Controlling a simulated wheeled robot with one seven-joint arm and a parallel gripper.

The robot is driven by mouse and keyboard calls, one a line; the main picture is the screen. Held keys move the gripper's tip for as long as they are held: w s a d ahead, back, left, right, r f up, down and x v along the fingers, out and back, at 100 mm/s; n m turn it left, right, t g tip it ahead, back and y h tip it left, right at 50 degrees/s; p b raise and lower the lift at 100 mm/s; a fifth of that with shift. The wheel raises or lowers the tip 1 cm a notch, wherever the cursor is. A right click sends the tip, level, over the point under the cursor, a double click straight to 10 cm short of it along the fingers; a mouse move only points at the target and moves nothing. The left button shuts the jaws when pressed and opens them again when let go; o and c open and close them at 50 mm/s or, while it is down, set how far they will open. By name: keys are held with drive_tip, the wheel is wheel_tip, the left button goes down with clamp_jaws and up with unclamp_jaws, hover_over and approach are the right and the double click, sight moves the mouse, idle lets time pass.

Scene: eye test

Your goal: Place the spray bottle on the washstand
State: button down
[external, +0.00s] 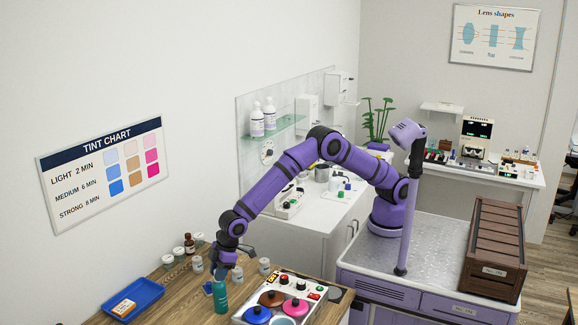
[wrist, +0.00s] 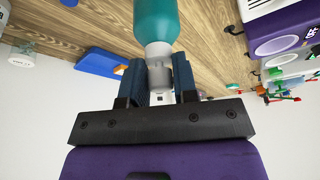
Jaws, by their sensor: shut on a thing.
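The spray bottle (external: 220,295) is teal with a pale neck, upright at the wooden table, left of the device with coloured lids. My gripper (external: 222,270) is over its top, pointing down. In the wrist view, my two dark blue fingers (wrist: 160,80) are shut on the white neck of the spray bottle (wrist: 156,20). I cannot tell whether its base touches the table. The white cabinet with a pale top (external: 303,222), behind the wooden table against the wall, looks like the washstand. My forearm hides part of its top.
The tint device (external: 310,292) stands close right of the bottle. A blue tray (external: 148,290) lies to the left, with small jars (external: 197,264) and a brown bottle (external: 189,243) behind. The cabinet top holds a white appliance (external: 289,205) and small items; a glass shelf (external: 275,127) hangs above.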

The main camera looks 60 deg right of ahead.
drive_tip(key=shift+f, duration=0.15)
drive_tip(key=c, duration=0.9)
unclamp_jaws()
drive_tip(key=v, duration=1.1)
drive_tip(key=shift+w+d+f, duration=0.1)
drive_tip(key=shift+d+f, duration=0.05)
drive_tip(key=shift+d, duration=0.2)
